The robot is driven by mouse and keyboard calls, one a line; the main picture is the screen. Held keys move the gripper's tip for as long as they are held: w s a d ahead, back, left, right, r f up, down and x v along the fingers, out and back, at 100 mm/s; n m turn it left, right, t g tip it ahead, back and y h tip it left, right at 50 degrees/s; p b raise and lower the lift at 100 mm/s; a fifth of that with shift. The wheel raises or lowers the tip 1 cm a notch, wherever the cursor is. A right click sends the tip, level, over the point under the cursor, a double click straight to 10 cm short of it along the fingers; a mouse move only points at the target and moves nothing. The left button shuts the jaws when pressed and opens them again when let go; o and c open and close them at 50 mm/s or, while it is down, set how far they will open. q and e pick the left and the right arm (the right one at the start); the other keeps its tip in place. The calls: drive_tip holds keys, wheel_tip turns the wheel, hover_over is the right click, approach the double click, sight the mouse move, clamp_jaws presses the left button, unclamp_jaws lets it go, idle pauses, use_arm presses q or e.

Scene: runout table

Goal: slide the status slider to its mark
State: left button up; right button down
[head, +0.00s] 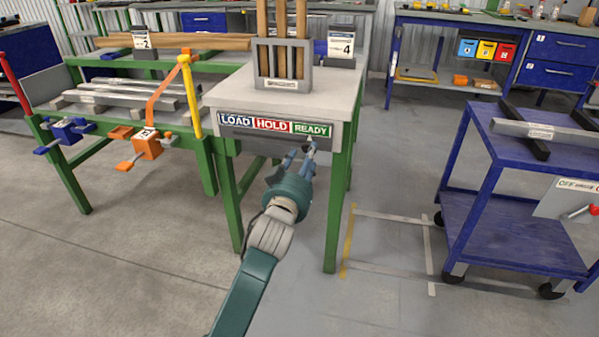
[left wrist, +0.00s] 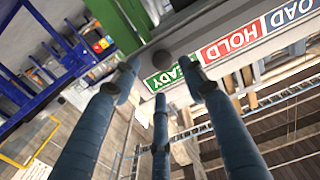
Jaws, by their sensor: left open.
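The status strip (head: 273,124) is on the front edge of the grey-topped table, with blue LOAD, red HOLD and green READY labels. It also shows upside down in the left wrist view (left wrist: 228,42). A round dark knob, seemingly the slider's (left wrist: 162,58), is by the READY end. My left gripper (head: 303,150) is just below READY, its arm reaching up from below. In the left wrist view its three fingers (left wrist: 160,75) are open, and the knob appears between the fingertips. I cannot tell whether they touch it. The mark is not clear. My right gripper is not in view.
A grey holder with upright wooden bars (head: 283,80) stands on the table (head: 222,95). A green rack with orange and blue clamps is at left. A blue cart (head: 545,150) is at right. Open floor (head: 385,235) lies between table and cart.

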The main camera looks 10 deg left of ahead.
use_arm(q)
drive_tip(key=s, duration=0.7)
drive_tip(key=shift+s, duration=0.25)
